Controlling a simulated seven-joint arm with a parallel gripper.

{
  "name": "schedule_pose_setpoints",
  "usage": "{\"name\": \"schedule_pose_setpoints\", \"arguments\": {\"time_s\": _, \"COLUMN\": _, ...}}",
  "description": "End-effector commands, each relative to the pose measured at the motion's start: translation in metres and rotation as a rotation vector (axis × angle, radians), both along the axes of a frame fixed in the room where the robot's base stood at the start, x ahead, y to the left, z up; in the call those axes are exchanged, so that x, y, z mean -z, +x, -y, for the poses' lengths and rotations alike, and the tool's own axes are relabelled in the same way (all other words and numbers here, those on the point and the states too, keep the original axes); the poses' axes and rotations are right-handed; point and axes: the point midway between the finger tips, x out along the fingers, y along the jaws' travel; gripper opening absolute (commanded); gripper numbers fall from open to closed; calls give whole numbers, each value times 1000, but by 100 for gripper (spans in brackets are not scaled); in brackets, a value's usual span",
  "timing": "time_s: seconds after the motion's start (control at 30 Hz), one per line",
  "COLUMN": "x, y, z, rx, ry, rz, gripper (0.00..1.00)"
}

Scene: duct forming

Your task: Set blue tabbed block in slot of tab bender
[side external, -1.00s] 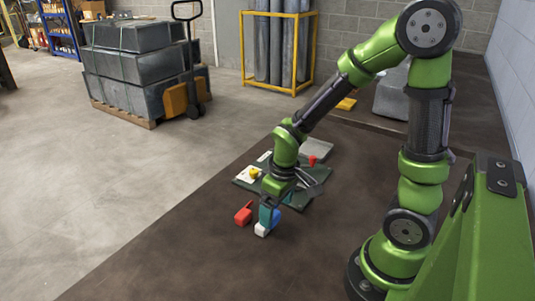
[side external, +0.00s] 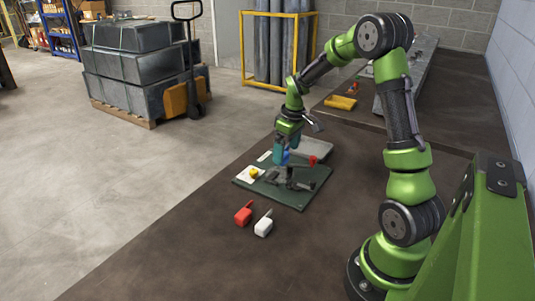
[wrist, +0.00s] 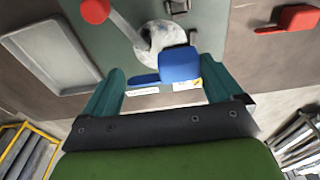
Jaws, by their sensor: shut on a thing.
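The blue tabbed block (side external: 286,157) is held in my gripper (side external: 280,152), above the far part of the tab bender. In the wrist view the blue block (wrist: 180,65) shows between the teal fingers of my gripper (wrist: 160,84), its tab pointing left. The tab bender has a dark green base plate (side external: 302,201), dark upright parts (side external: 289,180) and a lever with a red knob (side external: 313,160). In the wrist view the red knob (wrist: 95,11) is at top left. The slot cannot be made out.
A red tabbed block (side external: 243,215) and a white one (side external: 264,226) lie on the brown table before the bender. A yellow button (side external: 254,172) sits on the plate's left side. A grey tray (side external: 316,149) lies behind it.

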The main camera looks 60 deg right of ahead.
Motion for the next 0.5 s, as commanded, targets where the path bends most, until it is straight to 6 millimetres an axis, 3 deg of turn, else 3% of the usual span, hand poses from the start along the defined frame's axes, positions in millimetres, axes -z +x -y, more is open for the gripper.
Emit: {"name": "schedule_pose_setpoints", "arguments": {"time_s": 0.5, "x": 48, "y": -1, "z": -1, "rx": 2, "ry": 1, "rz": -2, "gripper": 62}}
